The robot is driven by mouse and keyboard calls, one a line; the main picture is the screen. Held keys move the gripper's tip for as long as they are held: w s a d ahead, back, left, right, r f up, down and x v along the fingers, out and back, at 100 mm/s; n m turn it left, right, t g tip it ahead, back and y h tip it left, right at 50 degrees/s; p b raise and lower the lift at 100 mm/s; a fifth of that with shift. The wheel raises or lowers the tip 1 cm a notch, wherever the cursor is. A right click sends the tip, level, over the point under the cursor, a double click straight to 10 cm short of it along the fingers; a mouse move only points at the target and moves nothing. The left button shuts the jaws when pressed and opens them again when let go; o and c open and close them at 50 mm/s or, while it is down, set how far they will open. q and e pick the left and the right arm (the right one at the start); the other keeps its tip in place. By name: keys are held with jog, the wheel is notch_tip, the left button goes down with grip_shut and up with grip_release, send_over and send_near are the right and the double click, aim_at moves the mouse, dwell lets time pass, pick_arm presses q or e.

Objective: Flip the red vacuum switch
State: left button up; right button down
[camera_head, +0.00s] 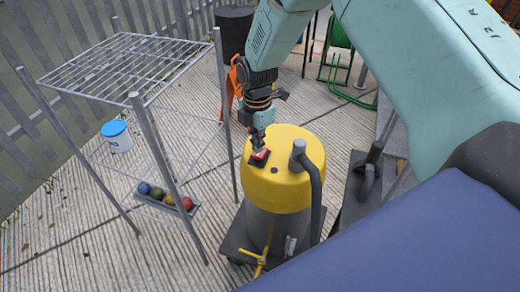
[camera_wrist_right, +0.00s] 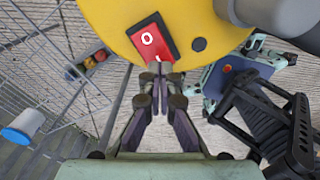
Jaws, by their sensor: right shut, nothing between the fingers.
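The red vacuum switch (camera_head: 260,155) is a small red rocker in a dark frame on the yellow top (camera_head: 285,180) of a grey vacuum. In the right wrist view the switch (camera_wrist_right: 150,38) shows a white O at its far part and part of a white mark at its near edge. My right gripper (camera_head: 258,146) is shut and empty, with its fingertips at the switch. In the right wrist view the fingertips (camera_wrist_right: 160,70) are at the near edge of the switch; I cannot tell whether they touch it. My left gripper is not in view.
A grey hose (camera_head: 316,185) rises from the vacuum top's right side. A metal wire rack (camera_head: 125,65) stands at the left, with a tray of coloured balls (camera_head: 165,200) low down. A white bucket with blue lid (camera_head: 117,136) stands behind it.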

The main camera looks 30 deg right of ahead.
aim_at(258, 155)
jog(key=shift+f, duration=0.3)
jog(key=shift+f+b, duration=0.6)
jog(key=shift+f, duration=0.35)
dwell(0.7)
jog(key=shift+s, duration=0.1)
jog(key=shift+r+p, duration=0.75)
jog(key=shift+p, duration=0.05)
notch_tip(258, 155, up, 3)
jog(key=shift+f+p, duration=0.2)
jog(key=shift+p, duration=0.8)
jog(key=shift+r+p, duration=0.75)
jog(key=shift+p, duration=0.05)
jog(key=shift+r+p, duration=0.6)
jog(key=shift+r, duration=0.2)
jog(key=shift+f, duration=0.15)
